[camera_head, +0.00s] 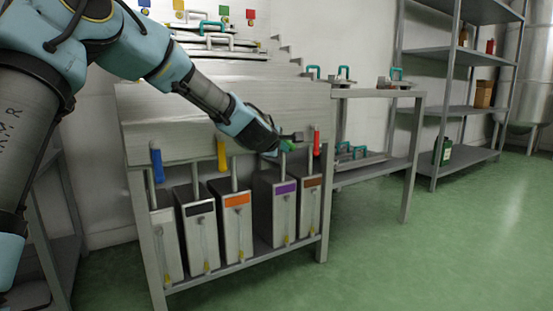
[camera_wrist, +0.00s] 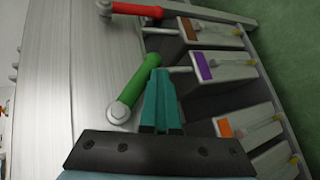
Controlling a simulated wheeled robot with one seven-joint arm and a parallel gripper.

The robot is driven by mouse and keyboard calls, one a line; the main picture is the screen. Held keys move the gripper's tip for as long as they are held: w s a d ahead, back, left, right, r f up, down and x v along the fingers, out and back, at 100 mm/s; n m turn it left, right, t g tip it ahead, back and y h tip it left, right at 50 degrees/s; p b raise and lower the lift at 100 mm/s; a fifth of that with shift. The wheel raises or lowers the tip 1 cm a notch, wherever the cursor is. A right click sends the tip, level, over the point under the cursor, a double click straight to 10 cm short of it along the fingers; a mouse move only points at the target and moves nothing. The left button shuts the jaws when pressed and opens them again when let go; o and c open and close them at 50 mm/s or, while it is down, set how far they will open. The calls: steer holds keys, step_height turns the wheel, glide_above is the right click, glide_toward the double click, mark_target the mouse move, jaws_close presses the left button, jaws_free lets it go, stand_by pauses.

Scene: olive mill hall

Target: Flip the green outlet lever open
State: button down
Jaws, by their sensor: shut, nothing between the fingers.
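The green lever (camera_wrist: 138,80) shows clearly in the wrist view. Its round pivot (camera_wrist: 119,112) sits on the metal front panel, and its handle slants away at an angle, unlike the straight-hanging red lever (camera_wrist: 137,10). My gripper (camera_wrist: 157,76) is shut and empty. Its teal fingers lie right beside the free end of the green handle, on the side of the orange-labelled container; I cannot tell whether they touch it. In the head view my gripper (camera_head: 285,138) is at the panel's right part, left of the red lever (camera_head: 316,143), and mostly hides the green lever.
A blue lever (camera_head: 157,165) and a yellow lever (camera_head: 222,153) hang farther left on the panel. Several metal containers, one with a purple label (camera_head: 285,188), one with an orange label (camera_head: 238,200), stand on the shelf below. Green floor (camera_head: 450,240) to the right is clear.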

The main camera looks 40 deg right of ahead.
steer(key=shift+d+r+b, duration=0.1)
steer(key=shift+d+b, duration=0.25)
steer(key=shift+b, duration=0.25)
steer(key=shift+s+d+r+n+h+b, duration=0.1)
steer(key=shift+d+r+n+h+b, duration=0.3)
steer(key=shift+h+b, duration=0.35)
steer(key=shift+d+r, duration=0.4)
steer(key=shift+r, duration=0.1)
steer(key=shift+d+r+p, duration=0.1)
steer(key=shift+p, duration=0.25)
stand_by(0.9)
